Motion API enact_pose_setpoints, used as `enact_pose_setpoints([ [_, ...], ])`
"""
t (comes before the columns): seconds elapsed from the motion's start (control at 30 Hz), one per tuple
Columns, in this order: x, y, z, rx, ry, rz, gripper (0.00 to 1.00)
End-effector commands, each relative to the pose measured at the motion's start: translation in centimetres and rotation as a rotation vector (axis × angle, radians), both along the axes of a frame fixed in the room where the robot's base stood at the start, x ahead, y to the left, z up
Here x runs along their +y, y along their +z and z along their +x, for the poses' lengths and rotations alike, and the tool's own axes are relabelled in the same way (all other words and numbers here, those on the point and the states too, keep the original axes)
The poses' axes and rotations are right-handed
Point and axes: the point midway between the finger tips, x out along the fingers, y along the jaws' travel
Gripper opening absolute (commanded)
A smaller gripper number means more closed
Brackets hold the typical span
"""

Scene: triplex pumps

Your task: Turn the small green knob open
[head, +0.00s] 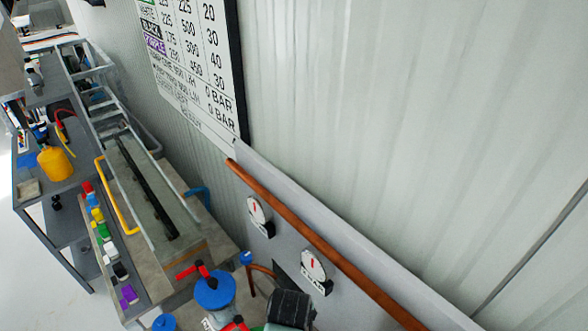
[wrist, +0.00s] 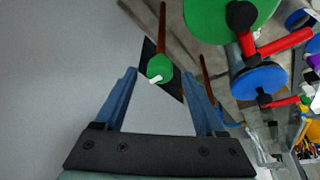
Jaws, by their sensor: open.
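The small green knob (wrist: 160,68) shows in the wrist view at the end of a copper pipe, with a short white pointer on its lower side. My gripper (wrist: 158,74) is open, with one blue finger on each side of the knob in the picture. The fingertips come level with the knob, but I cannot tell whether it lies between them or a little beyond. No contact shows. I cannot make out the small green knob in the head view.
A large green disc (wrist: 228,14) and a blue disc (wrist: 260,84) with red handles are close on the right in the wrist view. The head view shows a blue-topped part (head: 214,291), two wall gauges (head: 259,212) and a long copper pipe (head: 315,237). Grey wall is clear at left.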

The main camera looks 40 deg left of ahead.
Motion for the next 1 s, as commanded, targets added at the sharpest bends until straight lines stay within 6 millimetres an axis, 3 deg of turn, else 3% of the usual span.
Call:
enact_pose_setpoints([
  [0.47, 0.27, -0.91, 0.31, -0.001, 0.000, 0.001, 0.72],
  [0.87, 0.26, -0.90, 0.29, -0.001, 0.000, 0.001, 0.00],
  [1.0, 0.26, -0.90, 0.29, -0.001, -0.001, 0.001, 0.00],
])
